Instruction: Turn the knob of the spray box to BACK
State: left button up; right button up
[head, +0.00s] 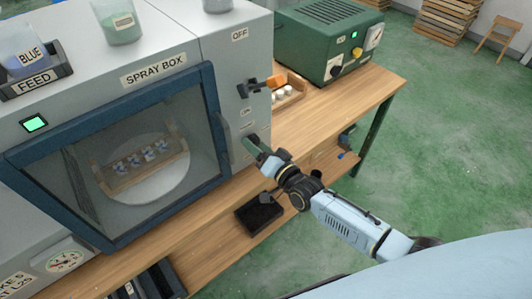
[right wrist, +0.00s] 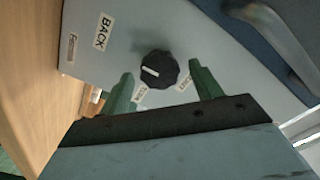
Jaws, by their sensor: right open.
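The grey spray box (head: 180,25) stands on the bench with its blue-framed window closed. Its black knob (right wrist: 158,70) shows in the right wrist view, low on the panel. The knob's white mark lies on its left side in that view. The BACK label (right wrist: 103,30) is up and left of the knob. Two small labels, hard to read, sit near the fingertips. My right gripper (right wrist: 161,69) is open, its green fingers on either side of the knob; I cannot tell whether they touch it. In the head view my right gripper (head: 256,147) hides the knob. My left gripper is out of view.
Behind the window a tray (head: 150,178) with small items sits on a white turntable (head: 160,196). A green machine (head: 325,40) and a wooden tray (head: 291,98) stand to the right.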

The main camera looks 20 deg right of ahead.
jog(key=v, duration=1.3)
jog(key=shift+s, duration=0.1)
